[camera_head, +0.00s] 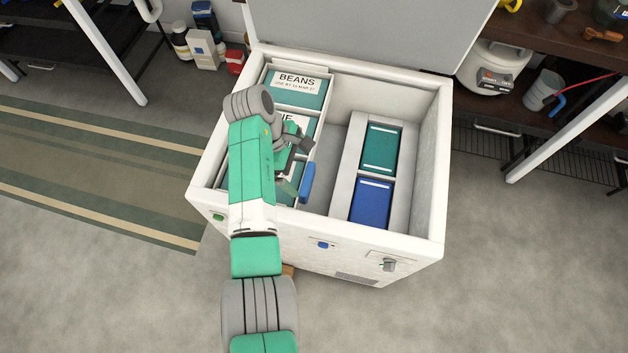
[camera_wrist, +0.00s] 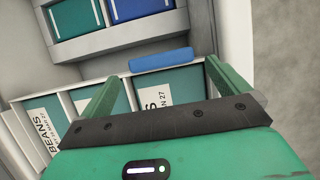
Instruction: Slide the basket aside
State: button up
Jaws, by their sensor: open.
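The basket (camera_head: 316,150) is a white bin on the left side inside an open white chest freezer (camera_head: 425,250). It holds teal boxes, one labelled BEANS (camera_head: 297,90). A blue handle (camera_head: 307,182) is on the basket's right side. In the wrist view the handle (camera_wrist: 161,60) appears beyond and between my fingertips. My gripper (camera_head: 292,168) is open over the basket's right part, close to the handle. In the wrist view my gripper (camera_wrist: 160,72) has nothing between its fingers. Whether a finger touches the handle I cannot tell. My arm hides much of the basket's left and front.
Right of the basket, the freezer floor has a free strip. Further right a raised grey ledge bears a teal box (camera_head: 381,149) and a blue box (camera_head: 371,201). The freezer walls enclose everything. The raised lid (camera_head: 370,30) stands behind.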

aim_at(308, 178)
jog(key=shift+s+d+f, duration=0.1)
jog(key=shift+f, duration=0.25)
jog(key=b+x, duration=0.4)
jog(key=x, duration=0.3)
jog(key=shift+c, duration=0.2)
jog(key=c, duration=1.1)
jog(key=shift+o, duration=0.2)
jog(key=shift+d+r+p, duration=0.1)
jog(key=shift+r+p, duration=0.05)
jog(key=shift+p, duration=0.2)
